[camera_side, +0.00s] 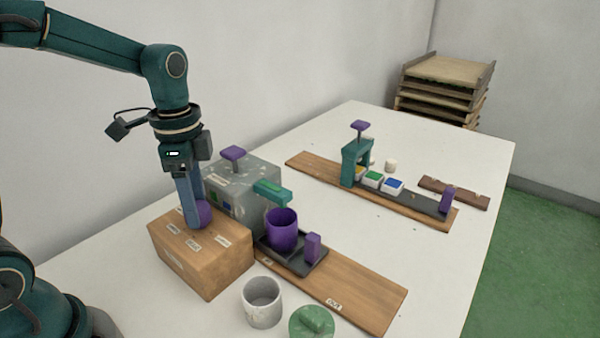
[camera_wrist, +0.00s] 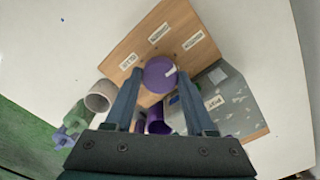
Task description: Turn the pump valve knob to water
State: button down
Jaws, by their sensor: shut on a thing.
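The purple valve knob (camera_side: 204,214) stands on top of the wooden valve box (camera_side: 190,262). It also shows in the wrist view (camera_wrist: 158,76) as a round disc with a white pointer mark aimed right and slightly up. Several white labels lie around it on the box top; their words are too small to read surely. My gripper (camera_side: 194,221) points down at the knob. In the wrist view my gripper's fingers (camera_wrist: 160,82) sit on either side of the knob, shut on it. Part of the knob is hidden behind a finger in the side view.
The grey pump box (camera_side: 232,211) with a purple plunger and green spout stands right beside the valve box. A purple cup (camera_side: 282,236) sits under the spout. A grey cup (camera_side: 262,303) and green-lidded item (camera_side: 312,322) stand in front. A paint-block station (camera_side: 355,163) is farther back.

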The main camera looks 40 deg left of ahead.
aim_at(198, 237)
jog(key=shift+c, duration=1.2)
grip_release()
jog(key=shift+r, duration=2.6)
jog(key=shift+d, duration=0.1)
jog(key=s+d+n+t, duration=0.5)
jog(key=s+n, duration=0.4)
jog(key=shift+s+d+f+t, duration=0.15)
jog(key=shift+s+t, duration=0.15)
jog(key=shift+s, duration=0.05)
